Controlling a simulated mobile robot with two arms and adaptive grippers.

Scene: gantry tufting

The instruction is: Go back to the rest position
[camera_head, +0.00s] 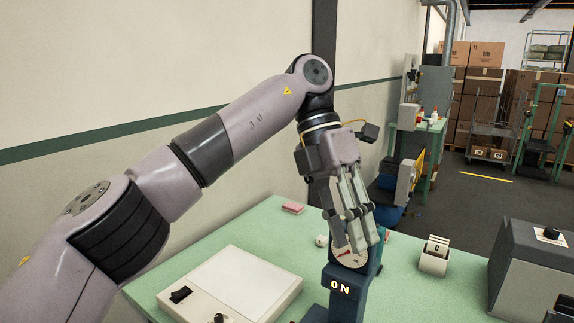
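My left gripper (357,243) hangs from the arm that comes in from the left, with its fingers pointing down. It is in front of or just above a blue device (347,285) marked "ON", covering part of the device's round dial (348,258). From this angle I cannot tell whether the fingers touch the device or how far apart they are. No held object shows. My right gripper is not in view.
The green table (266,228) bears a white flat panel box (232,284), a pink block (292,208), a small cream holder with cards (433,262) and a grey machine (530,262). A wall (110,95) runs behind my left arm. Open floor (465,205) lies beyond the table, toward stacked cartons (484,82).

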